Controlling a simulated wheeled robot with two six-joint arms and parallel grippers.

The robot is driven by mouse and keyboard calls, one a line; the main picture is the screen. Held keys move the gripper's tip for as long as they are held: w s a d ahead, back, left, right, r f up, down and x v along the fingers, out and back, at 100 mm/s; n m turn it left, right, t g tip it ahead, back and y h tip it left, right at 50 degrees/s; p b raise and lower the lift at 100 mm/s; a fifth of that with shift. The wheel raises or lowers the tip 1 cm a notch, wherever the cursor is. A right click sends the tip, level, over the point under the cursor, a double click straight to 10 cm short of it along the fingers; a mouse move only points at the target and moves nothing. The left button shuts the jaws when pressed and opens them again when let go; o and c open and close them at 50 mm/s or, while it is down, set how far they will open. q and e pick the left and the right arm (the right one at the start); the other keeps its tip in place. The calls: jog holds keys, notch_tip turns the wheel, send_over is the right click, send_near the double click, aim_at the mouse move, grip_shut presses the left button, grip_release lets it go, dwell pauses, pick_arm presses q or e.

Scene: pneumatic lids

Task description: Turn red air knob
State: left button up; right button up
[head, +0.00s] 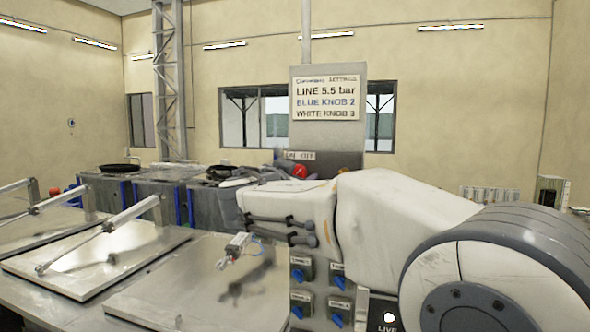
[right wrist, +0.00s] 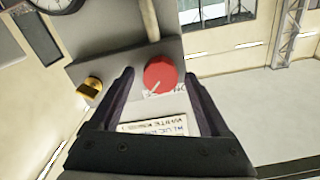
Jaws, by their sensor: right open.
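The red knob (right wrist: 160,74) is round with a pale pointer line and sits on a grey panel in the right wrist view. It also shows in the head view (head: 300,171), low on the grey post behind my right arm. My right gripper (right wrist: 161,80) is open, with its two dark fingers on either side of the knob in the picture. Nothing is held between them. I cannot tell how much gap is left between the fingertips and the knob. My left gripper is not in view.
A brass fitting (right wrist: 91,87) and a gauge (right wrist: 52,4) are near the red knob. A settings sign (head: 326,98) is on the post. Several blue knobs (head: 298,273) are on a front panel. Metal lids (head: 97,262) with cylinders lie at left.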

grip_shut()
jog(key=shift+a+f+n+b, duration=0.1)
jog(key=shift+a+n+b, duration=0.1)
jog(key=shift+n+b, duration=3.3)
jog(key=shift+a+n+b, duration=0.15)
jog(key=shift+n+b, duration=1.4)
jog(key=shift+n, duration=3.85)
grip_release()
